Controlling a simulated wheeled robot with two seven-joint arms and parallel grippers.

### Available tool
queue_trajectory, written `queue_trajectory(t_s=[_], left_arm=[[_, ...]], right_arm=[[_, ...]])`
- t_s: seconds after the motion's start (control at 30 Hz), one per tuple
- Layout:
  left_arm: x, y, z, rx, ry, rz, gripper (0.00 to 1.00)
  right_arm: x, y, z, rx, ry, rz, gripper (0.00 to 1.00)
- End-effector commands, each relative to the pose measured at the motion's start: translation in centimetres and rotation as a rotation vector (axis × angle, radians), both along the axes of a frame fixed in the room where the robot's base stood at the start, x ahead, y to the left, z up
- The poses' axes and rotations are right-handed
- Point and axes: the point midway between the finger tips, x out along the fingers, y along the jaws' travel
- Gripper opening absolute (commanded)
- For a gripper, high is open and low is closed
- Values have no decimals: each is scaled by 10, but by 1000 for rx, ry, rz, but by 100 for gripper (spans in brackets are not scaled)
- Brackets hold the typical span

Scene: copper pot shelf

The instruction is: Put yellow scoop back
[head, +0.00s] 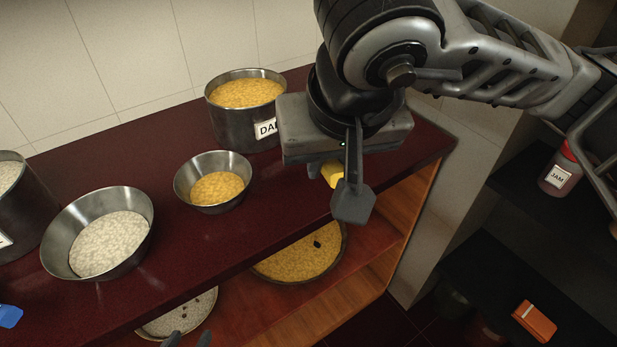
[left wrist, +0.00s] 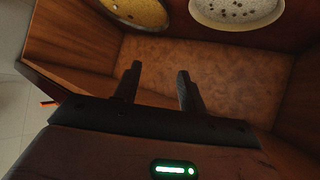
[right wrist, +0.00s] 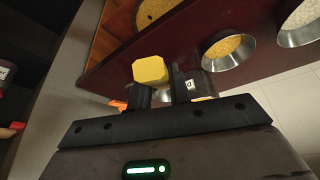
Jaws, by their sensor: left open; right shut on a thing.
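The yellow scoop (head: 332,174) is held in my right gripper (head: 343,190), above the right front part of the dark red counter. In the right wrist view its blocky yellow end (right wrist: 150,69) shows between the fingers, and the fingers are shut on it. The rest of the scoop is mostly hidden by the gripper. My left gripper (left wrist: 158,72) is open and empty, facing into the wooden shelf space under the counter. Only its dark fingertips (head: 188,340) show at the bottom of the head view.
The counter (head: 165,170) holds a pot labelled DAL (head: 228,122), a small bowl of yellow dal (head: 214,186) and a bowl of white rice (head: 108,232). Plates of dal (head: 300,260) and rice (head: 182,318) lie below. A jam jar (head: 560,170) stands on the dark shelf at right.

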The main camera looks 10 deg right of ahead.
Motion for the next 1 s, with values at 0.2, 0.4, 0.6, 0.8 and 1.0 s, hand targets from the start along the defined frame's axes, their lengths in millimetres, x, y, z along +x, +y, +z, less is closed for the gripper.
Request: queue_trajectory(t_s=[0.2, 0.4, 0.6, 0.8, 1.0], left_arm=[[2, -5, -16, -35, -19, -2, 41], [2, -5, -10, -33, -17, -4, 41], [2, -4, -7, -23, -15, -6, 41], [2, -4, -6, -18, -14, -7, 41], [2, -4, -7, -13, -11, -7, 41]], right_arm=[[-23, 14, 2, 2, -4, -7, 0], [6, 3, -8, 4, 7, -18, 0], [54, -12, -30, 3, 7, -16, 0], [85, -21, -66, 2, 5, -10, 0], [98, -24, -82, 3, 0, -7, 0]])
